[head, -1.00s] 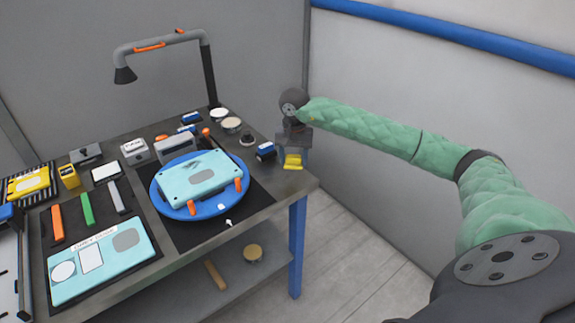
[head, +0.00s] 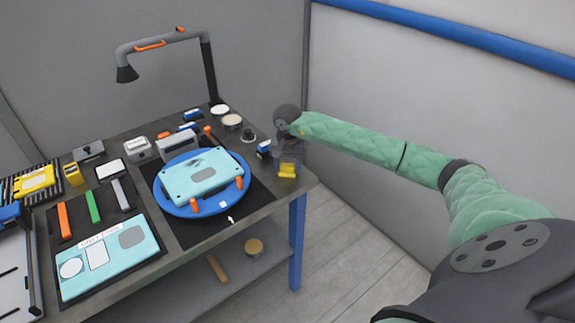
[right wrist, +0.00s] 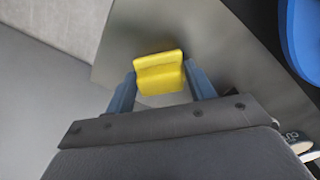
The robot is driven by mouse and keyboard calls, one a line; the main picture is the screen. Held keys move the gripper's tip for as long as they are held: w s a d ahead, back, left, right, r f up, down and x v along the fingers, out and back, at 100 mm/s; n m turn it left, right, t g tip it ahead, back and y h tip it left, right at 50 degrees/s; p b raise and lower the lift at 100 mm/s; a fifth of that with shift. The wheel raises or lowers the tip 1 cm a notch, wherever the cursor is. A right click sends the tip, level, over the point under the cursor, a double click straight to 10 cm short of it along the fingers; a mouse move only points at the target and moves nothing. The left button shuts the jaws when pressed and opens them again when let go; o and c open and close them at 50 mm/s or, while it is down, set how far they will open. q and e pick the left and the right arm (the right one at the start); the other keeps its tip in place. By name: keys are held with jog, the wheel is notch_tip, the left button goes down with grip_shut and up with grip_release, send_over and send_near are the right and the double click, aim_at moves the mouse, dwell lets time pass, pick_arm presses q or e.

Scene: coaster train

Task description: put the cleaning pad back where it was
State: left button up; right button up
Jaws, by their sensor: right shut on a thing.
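My right gripper (head: 287,160) is at the right end of the workbench, shut on a yellow block that I take to be the cleaning pad (head: 287,171). In the right wrist view the yellow pad (right wrist: 159,73) sits between the two blue-grey fingers of the gripper (right wrist: 160,84), over bare grey bench top. Whether the pad touches the bench (head: 262,204), I cannot tell. My left gripper is not in view.
A teal device (head: 196,178) with orange grips lies on a blue round plate (head: 163,201), left of the gripper. A blue-and-white item (head: 264,149) and a dark knob (head: 248,135) stand close by. A lamp (head: 210,75) rises behind.

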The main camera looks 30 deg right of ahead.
aim_at(287, 165)
jog(key=o, duration=1)
jog(key=shift+c, duration=0.2)
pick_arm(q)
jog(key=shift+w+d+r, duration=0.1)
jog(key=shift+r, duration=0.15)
pick_arm(e)
jog(key=shift+r, duration=0.4)
pick_arm(q)
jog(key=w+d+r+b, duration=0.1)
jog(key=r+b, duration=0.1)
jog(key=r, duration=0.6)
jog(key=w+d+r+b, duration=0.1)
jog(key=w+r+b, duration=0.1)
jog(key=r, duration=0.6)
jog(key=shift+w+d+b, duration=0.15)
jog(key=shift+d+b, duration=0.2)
jog(key=shift+b, duration=0.15)
pick_arm(e)
notch_tip(287, 165, up, 11)
jog(key=shift+r, duration=0.15)
